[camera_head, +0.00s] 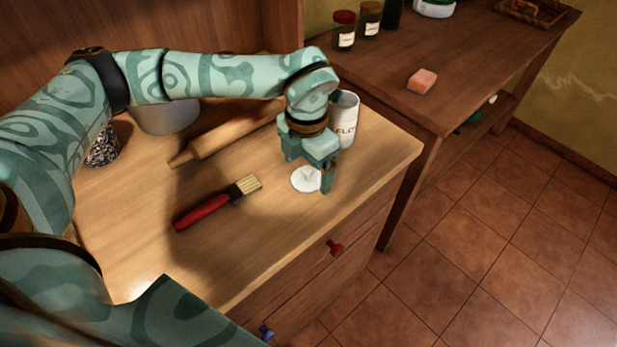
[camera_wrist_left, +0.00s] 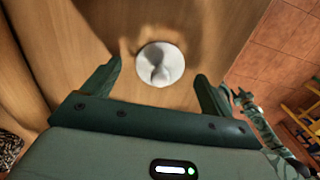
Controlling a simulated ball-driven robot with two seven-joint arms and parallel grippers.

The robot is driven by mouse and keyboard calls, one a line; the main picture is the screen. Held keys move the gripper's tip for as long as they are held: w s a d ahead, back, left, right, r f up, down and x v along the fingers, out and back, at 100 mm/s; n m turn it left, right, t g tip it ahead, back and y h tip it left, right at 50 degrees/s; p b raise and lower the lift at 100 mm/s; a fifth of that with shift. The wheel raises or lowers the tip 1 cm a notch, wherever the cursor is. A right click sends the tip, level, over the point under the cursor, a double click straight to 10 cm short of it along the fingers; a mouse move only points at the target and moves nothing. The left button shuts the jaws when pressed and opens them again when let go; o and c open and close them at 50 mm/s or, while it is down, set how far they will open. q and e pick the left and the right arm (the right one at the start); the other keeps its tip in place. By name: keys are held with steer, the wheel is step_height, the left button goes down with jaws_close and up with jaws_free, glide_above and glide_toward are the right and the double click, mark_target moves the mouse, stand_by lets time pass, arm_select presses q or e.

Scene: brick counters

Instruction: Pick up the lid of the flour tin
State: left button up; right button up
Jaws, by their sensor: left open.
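The white round lid (camera_head: 306,179) lies flat on the wooden counter near its right front edge. In the left wrist view the lid (camera_wrist_left: 160,63) shows a small raised knob in its middle and lies just beyond my fingertips. The white flour tin (camera_head: 345,120), with part of its lettering visible, stands upright behind my left gripper and is partly hidden by it. My left gripper (camera_head: 309,182) is open above and beside the lid, with its fingers pointing down; it also shows in the left wrist view (camera_wrist_left: 159,80). My right gripper is not seen.
A brush with a red handle (camera_head: 203,212) lies left of the lid. A rolling pin (camera_head: 225,137) lies behind it. A whitish bowl (camera_head: 166,118) stands behind my arm. Jars (camera_head: 344,30) and a pink block (camera_head: 422,81) are on the other counter (camera_head: 470,55).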

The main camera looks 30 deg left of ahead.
arm_select(q)
steer(key=shift+f, duration=0.6)
steer(key=shift+r, duration=0.1)
steer(key=c, duration=1.1)
